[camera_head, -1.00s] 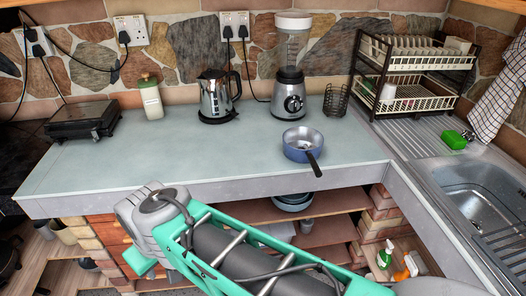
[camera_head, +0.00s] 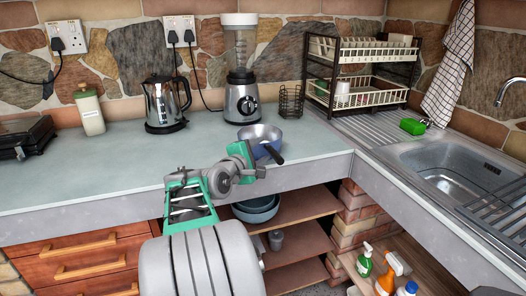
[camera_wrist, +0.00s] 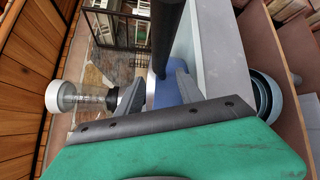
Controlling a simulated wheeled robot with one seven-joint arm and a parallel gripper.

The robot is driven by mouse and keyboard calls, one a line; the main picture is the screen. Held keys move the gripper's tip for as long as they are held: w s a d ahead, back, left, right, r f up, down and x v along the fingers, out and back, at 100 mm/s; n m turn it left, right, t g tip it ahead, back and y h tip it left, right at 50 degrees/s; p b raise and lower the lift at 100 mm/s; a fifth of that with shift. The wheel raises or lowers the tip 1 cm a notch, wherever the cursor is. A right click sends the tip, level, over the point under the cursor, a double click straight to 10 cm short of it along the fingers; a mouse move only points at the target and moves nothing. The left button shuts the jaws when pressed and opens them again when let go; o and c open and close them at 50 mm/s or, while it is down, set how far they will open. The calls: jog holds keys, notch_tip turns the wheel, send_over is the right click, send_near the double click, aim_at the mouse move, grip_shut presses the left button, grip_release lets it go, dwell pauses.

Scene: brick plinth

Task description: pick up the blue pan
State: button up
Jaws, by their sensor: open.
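The blue pan (camera_head: 262,147) sits on the worktop near its front edge, with its dark handle (camera_head: 273,154) pointing toward the front. My gripper (camera_head: 248,152) is right at the pan's near left side and hides part of it. In the wrist view my gripper (camera_wrist: 158,76) is open, with one finger on each side of the pan's blue wall (camera_wrist: 165,94). The dark handle (camera_wrist: 166,38) runs up the wrist picture between the fingers. I cannot tell whether a finger touches the pan.
The blender (camera_head: 241,100), kettle (camera_head: 164,103) and wire holder (camera_head: 291,101) stand behind the pan. A dish rack (camera_head: 362,96) and sink (camera_head: 450,172) are at the right. Bowls (camera_head: 257,211) lie on the shelf below.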

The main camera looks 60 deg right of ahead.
aim_at(265, 148)
jog(key=d, duration=0.3)
jog(key=shift+f, duration=0.3)
jog(key=shift+s, duration=0.1)
jog(key=shift+c, duration=0.2)
jog(key=shift+a, duration=0.1)
jog(key=c, duration=0.9)
grip_shut()
jog(key=shift+f, duration=0.15)
